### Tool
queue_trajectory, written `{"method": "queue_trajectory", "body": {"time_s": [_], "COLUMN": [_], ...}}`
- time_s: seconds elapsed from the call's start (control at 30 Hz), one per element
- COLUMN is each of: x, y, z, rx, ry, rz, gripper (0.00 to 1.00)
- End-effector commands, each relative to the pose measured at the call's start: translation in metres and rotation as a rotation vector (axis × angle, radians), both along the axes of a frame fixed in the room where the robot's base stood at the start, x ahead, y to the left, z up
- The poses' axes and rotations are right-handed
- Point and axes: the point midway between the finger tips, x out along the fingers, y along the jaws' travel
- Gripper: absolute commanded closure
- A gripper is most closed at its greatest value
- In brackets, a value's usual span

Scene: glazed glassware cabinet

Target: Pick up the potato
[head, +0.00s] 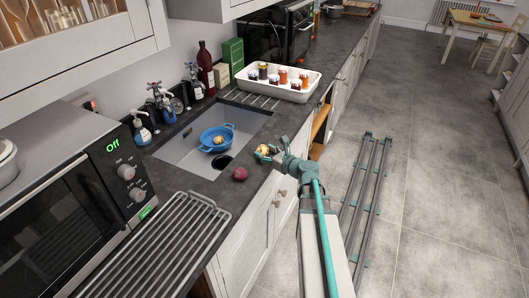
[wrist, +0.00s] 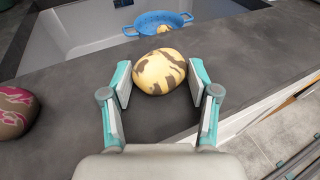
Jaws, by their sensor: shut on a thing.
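A yellow potato with brown patches (wrist: 159,71) sits between the two fingers of my gripper (wrist: 157,82) in the wrist view. The fingers are shut on its sides. In the head view the potato (head: 262,150) and my gripper (head: 266,153) are at the front edge of the dark worktop, right of the sink. I cannot tell whether the potato still touches the worktop.
A blue colander (head: 216,138) with a yellowish item inside stands in the sink (head: 185,152). A dark red, pink-patched round item (head: 239,174) lies left of my gripper on the worktop. A white tray of jars (head: 278,84) stands farther back. A wire rack (head: 160,250) lies in front.

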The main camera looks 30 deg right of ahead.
Motion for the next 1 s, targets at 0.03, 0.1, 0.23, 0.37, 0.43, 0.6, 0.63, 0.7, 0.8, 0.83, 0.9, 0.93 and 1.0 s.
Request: {"method": "queue_trajectory", "body": {"time_s": [0.03, 0.1, 0.23, 0.37, 0.43, 0.6, 0.63, 0.7, 0.8, 0.83, 0.9, 0.93, 1.0], "x": [0.000, 0.000, 0.000, 0.000, 0.000, -0.030, -0.035, -0.047, -0.071, -0.080, -0.077, -0.078, -0.082], "y": [0.000, 0.000, 0.000, 0.000, 0.000, -0.003, -0.004, -0.006, -0.009, -0.010, -0.012, -0.013, -0.014], "z": [0.001, 0.003, 0.009, 0.021, 0.031, 0.063, 0.069, 0.083, 0.096, 0.100, 0.095, 0.095, 0.097], "rx": [0.000, 0.000, -0.001, -0.002, -0.001, -0.004, -0.003, -0.004, -0.002, -0.002, -0.002, -0.003, -0.003], "ry": [0.000, -0.001, -0.001, -0.003, -0.002, -0.005, -0.005, -0.005, -0.004, -0.003, -0.005, -0.006, -0.007], "rz": [0.000, 0.000, 0.000, 0.001, 0.000, -0.003, -0.002, -0.003, -0.005, -0.005, 0.001, 0.002, 0.002], "gripper": [0.76, 0.76, 0.76, 0.76, 0.76, 0.76, 0.76, 0.76, 0.76, 0.76, 0.76, 0.76, 0.76]}}
